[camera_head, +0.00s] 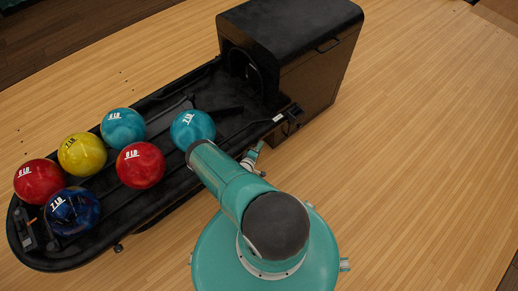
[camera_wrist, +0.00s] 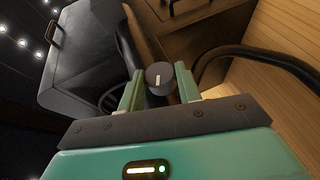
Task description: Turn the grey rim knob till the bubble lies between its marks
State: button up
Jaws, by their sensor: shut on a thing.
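The grey rim knob (camera_wrist: 160,76) is a short dark grey cylinder with a white line on its face, seen in the wrist view. The two pale green fingers of my gripper (camera_wrist: 160,90) stand on either side of it and are shut on it. In the head view my gripper (camera_head: 254,155) is small and partly hidden by my arm, at the right-hand rim of the ball return (camera_head: 165,205). I cannot make out the knob there. A small pale strip (camera_head: 279,118) lies on the rim near the housing; I cannot tell whether it is the bubble vial. No bubble or marks can be made out.
Several bowling balls lie in the black tray; a blue-green ball (camera_head: 193,129) is closest to my arm. The black housing (camera_head: 290,50) rises at the tray's far end. In the wrist view a dark curved rail (camera_wrist: 265,58) runs right of my fingers. Wooden floor (camera_head: 430,150) is clear at right.

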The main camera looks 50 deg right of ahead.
dwell(0.4)
jog(key=o, duration=1)
jog(key=v, duration=1.3)
jog(key=shift+a, duration=0.4)
jog(key=shift+s, duration=0.1)
